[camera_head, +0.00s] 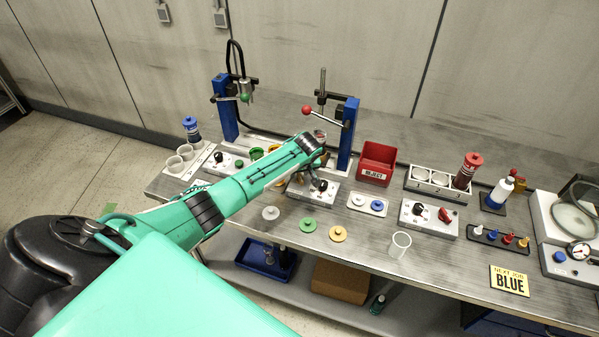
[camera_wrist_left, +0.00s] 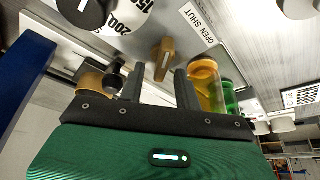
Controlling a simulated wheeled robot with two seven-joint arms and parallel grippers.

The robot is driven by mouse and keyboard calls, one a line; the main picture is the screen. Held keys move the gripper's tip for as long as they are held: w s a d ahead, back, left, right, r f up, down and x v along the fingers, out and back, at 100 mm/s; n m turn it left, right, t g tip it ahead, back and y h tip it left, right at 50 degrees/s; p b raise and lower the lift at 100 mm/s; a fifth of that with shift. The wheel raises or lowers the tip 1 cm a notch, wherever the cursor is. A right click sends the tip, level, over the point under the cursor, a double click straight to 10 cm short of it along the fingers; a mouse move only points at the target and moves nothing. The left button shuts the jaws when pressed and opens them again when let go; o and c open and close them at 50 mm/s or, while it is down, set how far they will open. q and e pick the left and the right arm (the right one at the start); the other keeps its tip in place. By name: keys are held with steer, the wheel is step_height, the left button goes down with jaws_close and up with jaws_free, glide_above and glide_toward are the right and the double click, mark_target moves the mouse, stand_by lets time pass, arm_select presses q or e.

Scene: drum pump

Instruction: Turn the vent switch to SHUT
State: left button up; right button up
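The vent switch, a tan lever-shaped knob (camera_wrist_left: 162,58), stands on a light panel beside a label reading OPEN SHUT (camera_wrist_left: 198,25) in the left wrist view. I cannot tell which word it points to. My left gripper (camera_wrist_left: 160,72) is open, with one finger on each side of the knob near its lower end; contact cannot be made out. In the head view my left gripper (camera_head: 319,181) is over the middle control box (camera_head: 303,193), and the switch is hidden or too small there. My right gripper is in neither view.
A blue post (camera_head: 349,130) with a red-ball lever (camera_head: 307,110) stands just behind the gripper. A numbered white dial knob (camera_wrist_left: 125,14) is close by, as are yellow (camera_wrist_left: 205,85) and green (camera_wrist_left: 229,97) cylinders. A red REJECT bin (camera_head: 377,160) stands to the right.

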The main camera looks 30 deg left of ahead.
arm_select(q)
steer(key=b+v, duration=0.3)
steer(key=v, duration=1.1)
steer(key=shift+s+f, duration=0.1)
steer(key=shift+f, duration=0.1)
